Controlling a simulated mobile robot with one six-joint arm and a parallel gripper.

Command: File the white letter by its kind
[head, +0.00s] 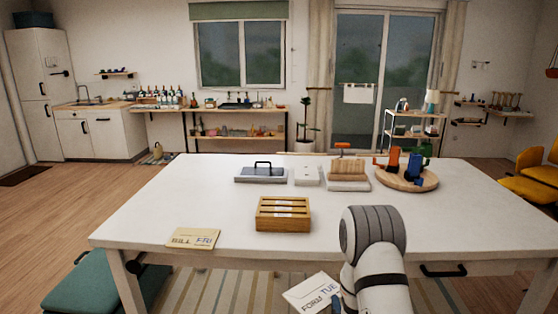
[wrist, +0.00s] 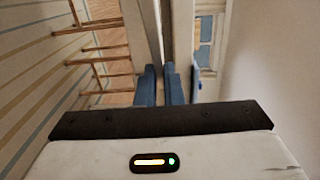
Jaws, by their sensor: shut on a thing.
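A white letter (head: 313,293) marked "FORM TUE" is at the bottom of the head view, in front of the table's near edge and tilted. My gripper, with blue fingers in the wrist view (wrist: 160,82), is shut on this letter. In the head view my arm hides most of the gripper. The letter is hard to make out in the wrist view. A wooden slotted sorter (head: 283,214) with pale labels stands on the table, beyond and left of the letter; its label text is too small to read. A tan envelope (head: 193,239) marked "BILL FRI" lies at the table's front left.
On the white table (head: 135,215), a grey tray with a black handle (head: 261,174), a white box (head: 307,175), a wooden block stand (head: 348,174) and a round board (head: 408,181) with mugs stand at the back. A teal stool (head: 92,286) is at front left.

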